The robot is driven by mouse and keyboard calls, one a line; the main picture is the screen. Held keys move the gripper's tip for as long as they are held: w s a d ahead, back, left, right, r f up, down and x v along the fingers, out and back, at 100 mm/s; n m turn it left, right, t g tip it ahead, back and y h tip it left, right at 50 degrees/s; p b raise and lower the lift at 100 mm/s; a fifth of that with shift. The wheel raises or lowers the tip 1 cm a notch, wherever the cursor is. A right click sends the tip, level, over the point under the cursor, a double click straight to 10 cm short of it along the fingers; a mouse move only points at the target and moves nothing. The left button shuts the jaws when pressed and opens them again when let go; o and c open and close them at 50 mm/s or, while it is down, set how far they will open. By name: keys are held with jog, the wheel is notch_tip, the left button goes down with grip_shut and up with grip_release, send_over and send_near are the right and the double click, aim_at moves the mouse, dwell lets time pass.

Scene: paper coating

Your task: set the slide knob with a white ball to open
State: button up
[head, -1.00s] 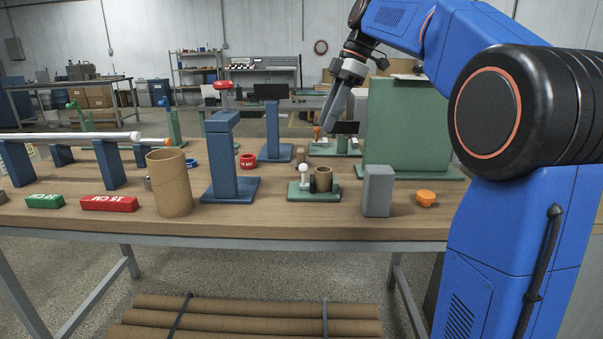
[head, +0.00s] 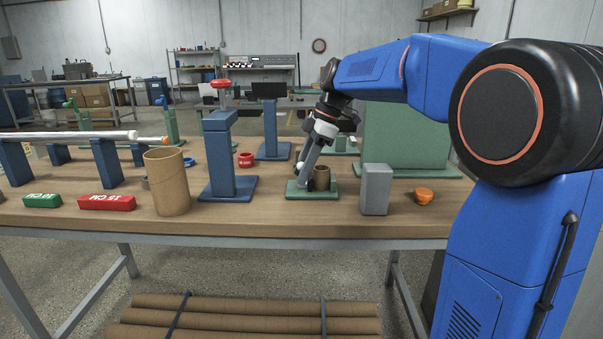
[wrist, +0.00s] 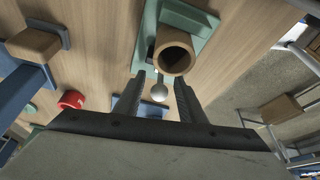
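The slide knob's white ball (wrist: 159,93) shows in the wrist view between my two fingers, with a clear gap to the finger on each side. The knob belongs to a small green base plate (head: 330,194) on the table, which also carries a short cardboard tube (head: 322,180). The tube (wrist: 174,54) sits just beyond the ball in the wrist view. My gripper (head: 303,174) points down over the left part of the plate; it (wrist: 161,94) is open and empty. I cannot see the slide's track.
A grey block (head: 376,189) and an orange knob (head: 425,196) stand right of the plate. A blue post (head: 221,155) stands close on the left. A tall green panel (head: 406,135) is behind on the right. A red ring (head: 246,160) lies farther back.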

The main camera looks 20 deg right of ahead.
jog(key=shift+a+f, duration=0.15)
jog(key=shift+f, duration=0.35)
grip_shut()
jog(key=shift+w+a, duration=0.2)
jog(key=shift+a, duration=0.3)
jog(key=shift+w+a, duration=0.15)
jog(key=shift+a, duration=0.35)
grip_release()
jog(key=shift+r, duration=0.1)
